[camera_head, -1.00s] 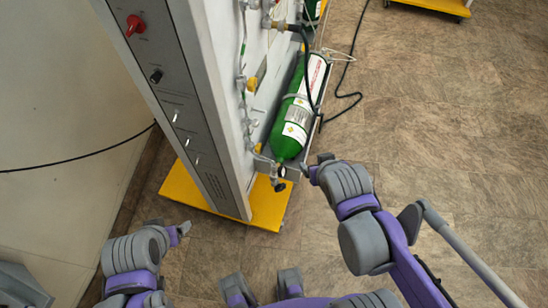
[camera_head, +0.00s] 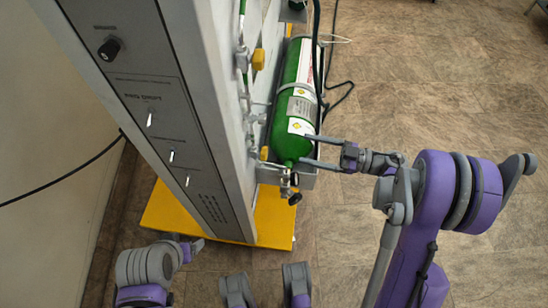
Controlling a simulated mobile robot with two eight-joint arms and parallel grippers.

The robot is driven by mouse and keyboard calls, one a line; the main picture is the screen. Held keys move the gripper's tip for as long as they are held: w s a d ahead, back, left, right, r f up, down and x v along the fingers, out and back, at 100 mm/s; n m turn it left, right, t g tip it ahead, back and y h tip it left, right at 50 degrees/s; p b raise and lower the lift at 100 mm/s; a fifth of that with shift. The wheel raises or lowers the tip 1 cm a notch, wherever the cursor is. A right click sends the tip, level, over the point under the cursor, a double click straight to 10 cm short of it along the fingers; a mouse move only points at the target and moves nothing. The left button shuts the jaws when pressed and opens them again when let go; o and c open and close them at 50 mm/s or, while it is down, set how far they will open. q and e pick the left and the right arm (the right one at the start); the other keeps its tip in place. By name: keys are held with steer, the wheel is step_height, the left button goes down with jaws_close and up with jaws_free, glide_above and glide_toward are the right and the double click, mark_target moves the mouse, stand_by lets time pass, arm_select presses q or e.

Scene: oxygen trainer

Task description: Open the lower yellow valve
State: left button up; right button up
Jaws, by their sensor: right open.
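The lower yellow valve (camera_head: 264,153) shows as a small yellow piece low on the panel's side, left of the green cylinder's bottom end and partly hidden by fittings. A larger yellow valve handle (camera_head: 258,59) sits higher on the same side. My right gripper (camera_head: 304,150) is open, its two fingers pointing left at the bottom end of the green cylinder (camera_head: 287,147). The cylinder's end lies between the fingers and the lower valve; I cannot tell if they touch it. My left gripper (camera_head: 192,248) is at the lower left, away from the valves; its jaws are unclear.
The grey panel cabinet (camera_head: 165,95) stands on a yellow base (camera_head: 275,222). A small black-knobbed fitting (camera_head: 291,188) hangs below the cylinder. A black hose (camera_head: 316,50) runs along the cylinder. The tiled floor (camera_head: 440,100) to the right is open.

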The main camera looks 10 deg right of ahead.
mark_target(267, 154)
steer(key=shift+g, duration=0.8)
steer(key=a, duration=0.3)
steer(key=w+a+f+b, duration=0.1)
steer(key=a, duration=0.2)
steer(key=a+f, duration=0.1)
steer(key=a, duration=0.3)
steer(key=shift+w+f, duration=0.2)
steer(key=shift+w, duration=0.15)
jaws_close()
